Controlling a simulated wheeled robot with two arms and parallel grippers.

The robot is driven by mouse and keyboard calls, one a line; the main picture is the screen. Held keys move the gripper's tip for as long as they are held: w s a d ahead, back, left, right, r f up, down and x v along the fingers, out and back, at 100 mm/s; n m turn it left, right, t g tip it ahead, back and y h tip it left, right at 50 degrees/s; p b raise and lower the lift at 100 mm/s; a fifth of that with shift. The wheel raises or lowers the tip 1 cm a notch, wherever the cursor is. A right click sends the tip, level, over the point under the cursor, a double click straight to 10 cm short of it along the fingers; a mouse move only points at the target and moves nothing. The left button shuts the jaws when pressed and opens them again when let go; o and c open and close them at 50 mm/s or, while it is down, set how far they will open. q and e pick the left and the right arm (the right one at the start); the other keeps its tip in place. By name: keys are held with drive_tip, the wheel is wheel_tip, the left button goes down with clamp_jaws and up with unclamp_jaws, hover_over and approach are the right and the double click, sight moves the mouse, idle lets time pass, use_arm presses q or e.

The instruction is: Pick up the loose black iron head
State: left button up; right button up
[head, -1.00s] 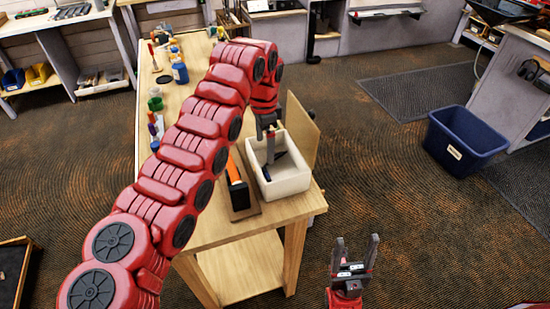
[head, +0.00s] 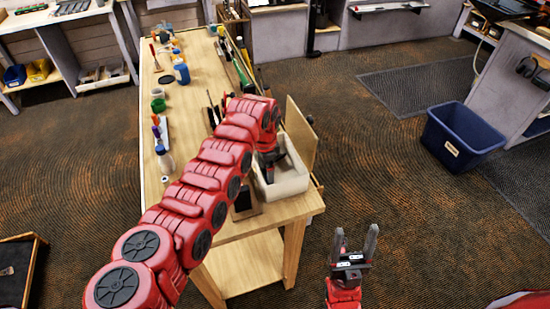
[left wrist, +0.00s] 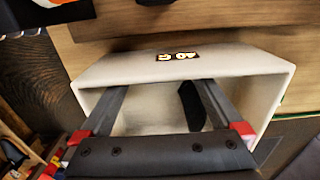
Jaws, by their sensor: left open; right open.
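The black iron head (left wrist: 190,105) lies inside a white bin (left wrist: 175,66), seen in the left wrist view between my left gripper's fingers and closer to the right one. My left gripper (left wrist: 162,88) is open, with its fingers reaching into the bin. Whether they touch the head I cannot tell. In the head view, the bin (head: 291,183) stands on the near right corner of the workbench, and my left gripper (head: 269,168) is over its left part. The iron head cannot be made out there. My right gripper (head: 355,246) is open and empty, off the bench to the right.
The wooden workbench (head: 226,228) holds bottles and tools along its far and left parts. A dark block (head: 245,202) sits just left of the bin. An upright wooden board (head: 299,138) rises behind the bin's right side. A blue tub (head: 464,138) stands on the floor at right.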

use_arm(q)
drive_tip(key=c, duration=1.6)
